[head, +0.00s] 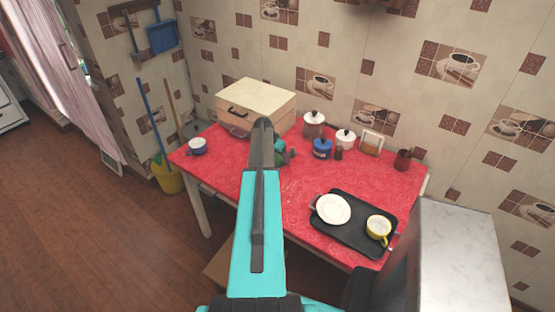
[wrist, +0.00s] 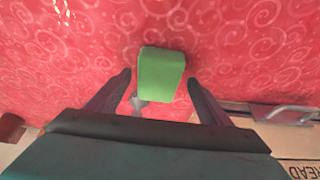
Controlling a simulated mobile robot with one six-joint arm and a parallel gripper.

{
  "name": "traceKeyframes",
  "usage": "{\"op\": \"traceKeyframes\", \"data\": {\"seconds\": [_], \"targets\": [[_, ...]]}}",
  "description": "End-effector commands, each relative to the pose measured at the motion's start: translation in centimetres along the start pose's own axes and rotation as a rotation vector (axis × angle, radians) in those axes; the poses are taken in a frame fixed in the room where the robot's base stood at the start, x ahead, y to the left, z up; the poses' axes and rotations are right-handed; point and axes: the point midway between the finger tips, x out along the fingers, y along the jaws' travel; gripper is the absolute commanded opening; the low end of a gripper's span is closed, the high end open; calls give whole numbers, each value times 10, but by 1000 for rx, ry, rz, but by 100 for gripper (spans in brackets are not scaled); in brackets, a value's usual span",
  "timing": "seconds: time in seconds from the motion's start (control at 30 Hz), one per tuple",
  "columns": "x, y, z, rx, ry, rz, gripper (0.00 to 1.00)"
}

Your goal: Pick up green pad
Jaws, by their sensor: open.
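The green pad (wrist: 161,74) is a small block on the red patterned oilcloth in the wrist view. My gripper (wrist: 159,79) is open, with one dark finger on each side of the pad in the picture. A gap shows between the pad and each finger, and I cannot tell whether the fingertips are down at its height. In the head view my arm covers most of this spot, and I cannot make out the pad clearly there.
A metal handle (wrist: 290,115) lies right of my gripper.

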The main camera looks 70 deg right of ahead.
Motion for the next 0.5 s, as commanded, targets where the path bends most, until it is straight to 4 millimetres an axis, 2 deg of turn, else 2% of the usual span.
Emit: {"op": "traceKeyframes", "data": {"seconds": [0.17,0.5], "targets": [[7,0,0,0,0,0,73],[7,0,1,-1,0,0,73]]}}
